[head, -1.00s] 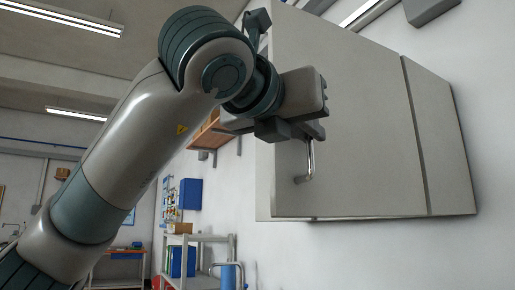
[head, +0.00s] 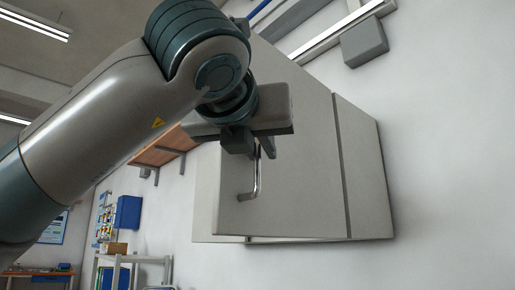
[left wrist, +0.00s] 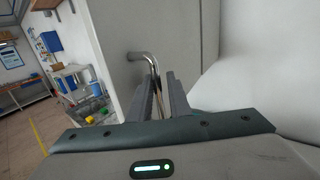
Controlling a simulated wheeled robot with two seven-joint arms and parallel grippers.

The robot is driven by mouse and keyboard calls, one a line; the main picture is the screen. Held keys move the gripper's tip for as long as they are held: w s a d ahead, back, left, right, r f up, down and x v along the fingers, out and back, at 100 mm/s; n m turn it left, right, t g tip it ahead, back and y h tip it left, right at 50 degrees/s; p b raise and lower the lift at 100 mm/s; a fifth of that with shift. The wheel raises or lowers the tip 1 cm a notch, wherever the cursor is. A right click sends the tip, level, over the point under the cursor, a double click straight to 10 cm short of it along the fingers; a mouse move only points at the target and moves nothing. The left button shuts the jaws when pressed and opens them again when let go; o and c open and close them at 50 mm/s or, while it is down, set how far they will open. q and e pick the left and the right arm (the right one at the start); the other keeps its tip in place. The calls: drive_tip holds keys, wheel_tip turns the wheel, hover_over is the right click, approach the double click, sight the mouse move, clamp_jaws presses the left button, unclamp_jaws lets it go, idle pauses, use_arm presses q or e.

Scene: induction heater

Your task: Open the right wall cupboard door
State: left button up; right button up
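The grey wall cupboard door (head: 290,170) fills the middle of the head view, and also shows in the left wrist view (left wrist: 180,35). Its lower left edge stands slightly out from the cupboard body (head: 206,205), so it looks a little ajar. A bent metal handle (head: 257,180) sits near that edge. My left gripper (head: 260,148) is at the handle's upper part. In the left wrist view the handle (left wrist: 146,57) runs between the two close fingers (left wrist: 160,90), which look shut on it. The upper handle is hidden by my gripper. My right gripper is not in view.
A wooden shelf (head: 160,147) is on the wall left of the cupboard. A grey box (head: 364,42) and rails are above it. A metal rack (head: 130,262) and a blue wall box (head: 128,212) stand farther back. The wall right of the cupboard is bare.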

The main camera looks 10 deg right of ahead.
use_arm(q)
drive_tip(key=shift+a+f, duration=0.1)
